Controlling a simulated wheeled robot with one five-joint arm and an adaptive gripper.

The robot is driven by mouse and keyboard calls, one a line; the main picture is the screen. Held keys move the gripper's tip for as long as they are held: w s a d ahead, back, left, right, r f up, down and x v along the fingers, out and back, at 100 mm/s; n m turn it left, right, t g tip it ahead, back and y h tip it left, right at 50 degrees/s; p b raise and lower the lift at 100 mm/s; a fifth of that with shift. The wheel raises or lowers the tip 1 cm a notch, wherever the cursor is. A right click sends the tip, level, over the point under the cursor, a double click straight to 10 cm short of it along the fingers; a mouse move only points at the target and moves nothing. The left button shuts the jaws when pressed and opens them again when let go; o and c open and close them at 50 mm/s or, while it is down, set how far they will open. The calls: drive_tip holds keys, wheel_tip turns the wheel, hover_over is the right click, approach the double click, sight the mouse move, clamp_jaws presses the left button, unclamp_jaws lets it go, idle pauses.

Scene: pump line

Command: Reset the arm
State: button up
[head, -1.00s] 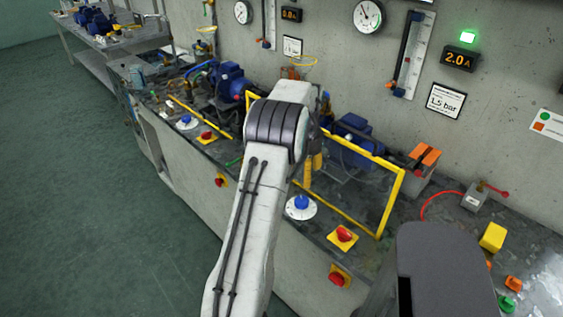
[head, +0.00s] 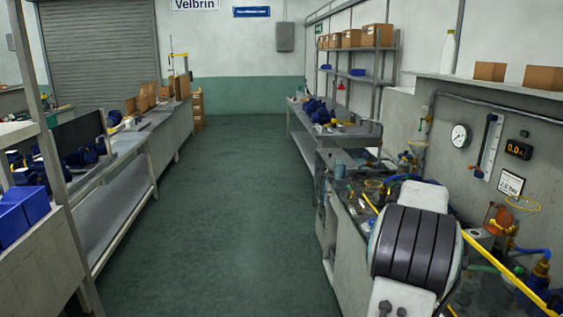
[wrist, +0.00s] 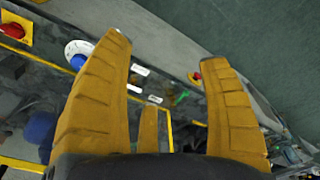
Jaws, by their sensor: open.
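The fingers hang over the edge of the pump bench, with a blue knob (wrist: 78,58) on a white disc near the left finger. A red knob (wrist: 196,77) shows behind the right finger. In the head view my white and dark-banded arm rises at the lower right, over the bench (head: 347,262). The gripper is not visible there.
A wide green floor aisle (head: 215,220) lies clear to the left of the bench. A long table (head: 120,200) and blue bins (head: 22,212) stand on the left. A gauge (head: 460,135) and a display (head: 518,149) are on the right wall.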

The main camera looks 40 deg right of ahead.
drive_tip(key=w+a+r+n+t, duration=0.1)
drive_tip(key=w+a+r+n, duration=0.15)
drive_tip(key=a, duration=0.55)
drive_tip(key=w+a+r+n, duration=0.1)
drive_tip(key=w+a+n, duration=0.2)
drive_tip(key=a, duration=0.5)
drive_tip(key=w+a+r+n+t, duration=0.1)
drive_tip(key=w+a+r+n, duration=0.15)
drive_tip(key=a, duration=0.55)
drive_tip(key=s+a+f+n, duration=0.1)
drive_tip(key=s+a+n, duration=0.2)
drive_tip(key=a, duration=0.5)
drive_tip(key=s+a+f+n+t+y, duration=0.1)
drive_tip(key=s+a+f+n, duration=0.1)
drive_tip(key=a, duration=0.6)
drive_tip(key=shift+s+a+f+n, duration=0.3)
drive_tip(key=shift+s+n, duration=0.6)
drive_tip(key=shift+s, duration=0.35)
drive_tip(key=shift+d, duration=0.15)
